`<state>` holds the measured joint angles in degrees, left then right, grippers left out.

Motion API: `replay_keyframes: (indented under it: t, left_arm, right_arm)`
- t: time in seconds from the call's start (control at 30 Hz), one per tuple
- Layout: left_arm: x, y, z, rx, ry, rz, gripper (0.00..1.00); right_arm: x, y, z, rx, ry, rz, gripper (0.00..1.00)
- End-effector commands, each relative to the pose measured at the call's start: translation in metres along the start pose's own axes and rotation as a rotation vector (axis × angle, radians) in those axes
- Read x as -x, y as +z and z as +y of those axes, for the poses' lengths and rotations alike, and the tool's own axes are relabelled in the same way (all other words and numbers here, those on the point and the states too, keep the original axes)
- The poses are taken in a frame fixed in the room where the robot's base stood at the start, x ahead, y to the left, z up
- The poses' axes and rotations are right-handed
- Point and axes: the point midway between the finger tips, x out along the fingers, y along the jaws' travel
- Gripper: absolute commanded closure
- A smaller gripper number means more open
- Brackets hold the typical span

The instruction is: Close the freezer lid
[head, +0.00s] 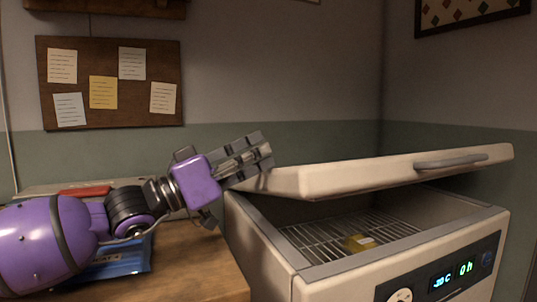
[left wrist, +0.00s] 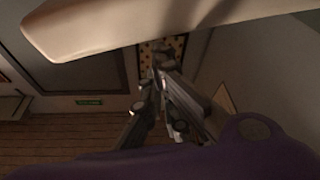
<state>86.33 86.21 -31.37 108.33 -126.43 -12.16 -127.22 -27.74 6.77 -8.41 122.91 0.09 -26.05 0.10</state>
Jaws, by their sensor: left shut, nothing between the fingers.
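The freezer (head: 265,245) is a cream chest with a wire rack inside. Its cream lid (head: 345,178) is partly open, tilted above the body, with a grey handle (head: 450,161) on its front edge. My left gripper (head: 262,158) is shut and empty at the left end of the lid; whether it touches the lid I cannot tell. In the left wrist view the shut fingers (left wrist: 160,62) show just below the pale lid edge (left wrist: 140,22). My right gripper is in neither view.
A yellow packet (head: 360,243) lies on the rack inside the freezer. A wooden counter (head: 195,270) stands left of the freezer, with a blue item (head: 125,262) and a red item (head: 85,191) on it. A cork board (head: 110,84) hangs behind.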

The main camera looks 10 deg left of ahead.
Motion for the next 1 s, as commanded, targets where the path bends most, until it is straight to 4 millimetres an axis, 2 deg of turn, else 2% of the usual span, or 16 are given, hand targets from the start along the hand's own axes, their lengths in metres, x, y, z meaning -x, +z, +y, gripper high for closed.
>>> replay_keyframes:
  t: [0.2,0.8,1.0]
  left_arm:
    - [0.009,0.005,-0.002,-0.02,0.009,-0.003,1.0]
    - [0.012,0.006,-0.001,-0.025,0.012,-0.003,1.0]
    - [0.027,0.007,-0.003,-0.025,0.008,-0.006,1.0]
  right_arm:
    - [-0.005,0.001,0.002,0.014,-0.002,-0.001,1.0]
    - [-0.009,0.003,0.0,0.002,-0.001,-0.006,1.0]
    - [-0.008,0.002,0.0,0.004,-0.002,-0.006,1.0]
